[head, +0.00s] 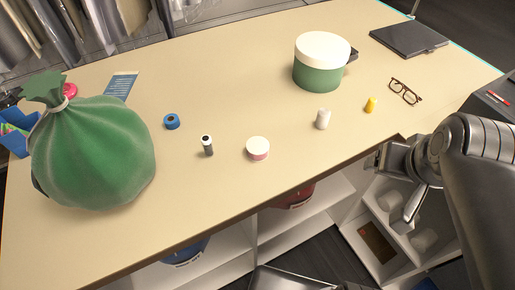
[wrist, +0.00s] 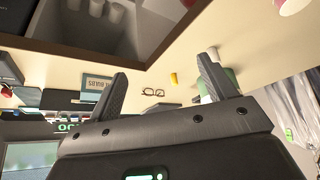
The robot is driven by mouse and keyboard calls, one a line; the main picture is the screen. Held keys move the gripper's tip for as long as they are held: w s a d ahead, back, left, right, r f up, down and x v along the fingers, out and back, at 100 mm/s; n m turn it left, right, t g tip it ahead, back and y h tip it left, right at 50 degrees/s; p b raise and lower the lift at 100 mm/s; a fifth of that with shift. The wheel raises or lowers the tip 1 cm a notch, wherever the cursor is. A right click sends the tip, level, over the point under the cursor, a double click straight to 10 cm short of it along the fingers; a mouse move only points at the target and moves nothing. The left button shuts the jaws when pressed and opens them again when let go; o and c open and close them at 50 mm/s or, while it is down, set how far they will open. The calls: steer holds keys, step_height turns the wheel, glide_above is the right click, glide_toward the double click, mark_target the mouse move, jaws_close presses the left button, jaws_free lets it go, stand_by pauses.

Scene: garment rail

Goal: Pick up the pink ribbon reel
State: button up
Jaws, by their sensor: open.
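A bright pink round thing (head: 70,90), which looks like the pink ribbon reel, lies at the far left of the table in the head view. The green tied bag (head: 95,155) stands in front and hides part of it. A shallow round piece with a white top and pink side (head: 258,148) sits near the table's front edge; I cannot tell whether it is a reel or a tub. My gripper (wrist: 166,62) is open and empty, with clear space between its fingers. In the head view it is off the table's front right edge, far from the pink thing.
A blue box (head: 14,132) stands left. Open shelves are below.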

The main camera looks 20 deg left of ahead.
steer(key=m+g, duration=0.3)
steer(key=g, duration=0.3)
glide_above(257, 145)
step_height(257, 145, down, 5)
step_height(257, 145, down, 5)
steer(key=shift+a+r, duration=0.1)
steer(key=shift+f, duration=3.05)
steer(key=shift+c, duration=0.4)
steer(key=c, duration=0.9)
